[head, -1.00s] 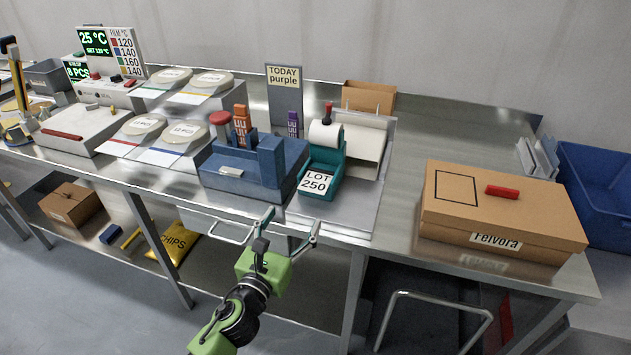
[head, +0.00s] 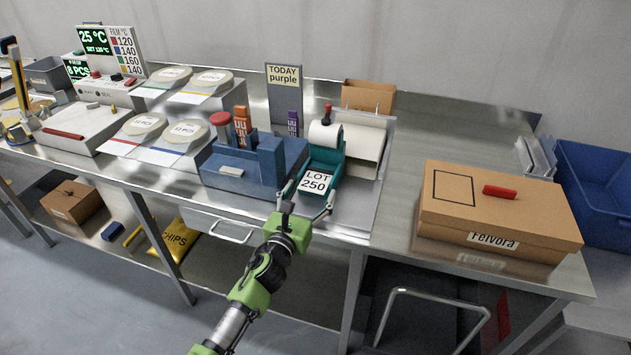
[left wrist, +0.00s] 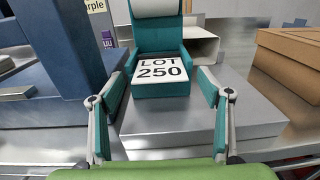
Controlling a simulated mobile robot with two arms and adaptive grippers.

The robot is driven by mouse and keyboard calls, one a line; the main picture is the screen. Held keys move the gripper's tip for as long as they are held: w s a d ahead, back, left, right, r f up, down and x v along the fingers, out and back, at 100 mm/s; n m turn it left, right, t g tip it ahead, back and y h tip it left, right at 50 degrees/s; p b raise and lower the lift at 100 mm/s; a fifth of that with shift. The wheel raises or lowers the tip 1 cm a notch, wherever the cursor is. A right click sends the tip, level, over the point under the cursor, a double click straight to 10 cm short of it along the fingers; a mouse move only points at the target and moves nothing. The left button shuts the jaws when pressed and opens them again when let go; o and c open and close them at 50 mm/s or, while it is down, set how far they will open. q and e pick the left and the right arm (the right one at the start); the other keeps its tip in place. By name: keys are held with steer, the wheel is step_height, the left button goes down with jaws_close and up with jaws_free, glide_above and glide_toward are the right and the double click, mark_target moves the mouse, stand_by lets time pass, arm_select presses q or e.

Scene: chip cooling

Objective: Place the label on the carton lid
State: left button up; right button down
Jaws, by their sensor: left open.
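The white label (head: 316,181) reads LOT 250 and lies on the front of the teal label dispenser (head: 325,158); it also shows in the left wrist view (left wrist: 161,69). My left gripper (head: 305,200) is open, with its fingers spread to either side of the dispenser's front, just short of the label. In the left wrist view the fingers (left wrist: 161,100) stand left and right of the label and hold nothing. The brown carton (head: 500,215) stands at the right with its lid closed. Its lid has a black outlined rectangle (head: 454,188) and a red handle. My right gripper is not in view.
A blue stamp station (head: 250,170) stands close left of the dispenser. A white box (head: 365,150) stands behind it. A blue bin (head: 600,190) is at the far right. Bare steel counter (head: 400,190) lies between dispenser and carton.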

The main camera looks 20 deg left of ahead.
arm_select(q)
steer(key=c, duration=0.8)
steer(key=shift+c, duration=0.2)
steer(key=shift+r, duration=0.85)
steer(key=s+d+r+p, duration=0.1)
steer(key=s+d+r, duration=0.3)
steer(key=s+r, duration=0.85)
steer(key=s+a+f, duration=0.1)
steer(key=s+f, duration=0.1)
steer(key=s, duration=0.7)
steer(key=s+a+f+y, duration=0.1)
steer(key=s+a+f, duration=0.1)
steer(key=s, duration=0.7)
steer(key=shift+s+f+n, duration=0.3)
steer(key=shift+f+n, duration=0.1)
steer(key=shift+f, duration=0.45)
